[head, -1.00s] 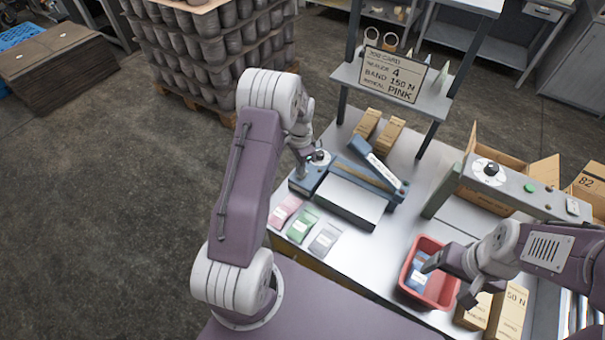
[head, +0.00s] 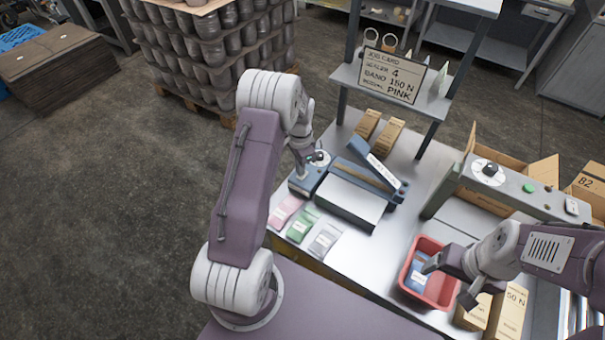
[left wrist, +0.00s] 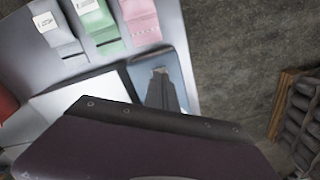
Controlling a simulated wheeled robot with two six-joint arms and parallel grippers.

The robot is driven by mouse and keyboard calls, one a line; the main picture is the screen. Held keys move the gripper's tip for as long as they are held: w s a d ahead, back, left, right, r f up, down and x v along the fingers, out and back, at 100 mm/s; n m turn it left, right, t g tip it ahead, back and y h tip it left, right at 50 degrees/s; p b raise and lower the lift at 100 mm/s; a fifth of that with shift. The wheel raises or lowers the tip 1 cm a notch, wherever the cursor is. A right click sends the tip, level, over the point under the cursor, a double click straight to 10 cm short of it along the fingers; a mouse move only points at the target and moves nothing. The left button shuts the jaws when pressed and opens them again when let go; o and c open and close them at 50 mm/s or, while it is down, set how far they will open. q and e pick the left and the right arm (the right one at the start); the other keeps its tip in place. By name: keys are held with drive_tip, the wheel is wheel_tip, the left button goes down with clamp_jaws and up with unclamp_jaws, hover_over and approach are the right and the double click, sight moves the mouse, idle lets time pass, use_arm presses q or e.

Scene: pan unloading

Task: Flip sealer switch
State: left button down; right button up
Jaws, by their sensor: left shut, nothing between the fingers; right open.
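The sealer (head: 348,200) stands on the bench with a blue body, a pale front plate and a raised blue lever arm (head: 375,160). My left gripper (head: 304,174) is shut and empty, pointing down at the blue left end of the sealer. In the left wrist view its fingertips (left wrist: 160,74) are over that blue end (left wrist: 178,66); contact cannot be told. The switch itself is not clearly visible there. My right gripper (head: 450,280) is open over the red bin (head: 450,299).
Pink (head: 285,211), green (head: 302,225) and grey (head: 325,239) packs lie in front of the sealer. A job card (head: 392,75) stands on the shelf behind. A panel with a dial and buttons (head: 525,190) is at the right. The red bin holds a blue pack (head: 420,272).

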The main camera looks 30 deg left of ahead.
use_arm(q)
drive_tip(key=shift+f+b, duration=0.7)
drive_tip(key=shift+f, duration=0.25)
idle(1.0)
drive_tip(key=shift+s+r, duration=0.1)
drive_tip(key=shift+s, duration=0.05)
wheel_tip(320, 180, up, 7)
drive_tip(key=p, duration=0.6)
drive_tip(key=shift+f, duration=0.2)
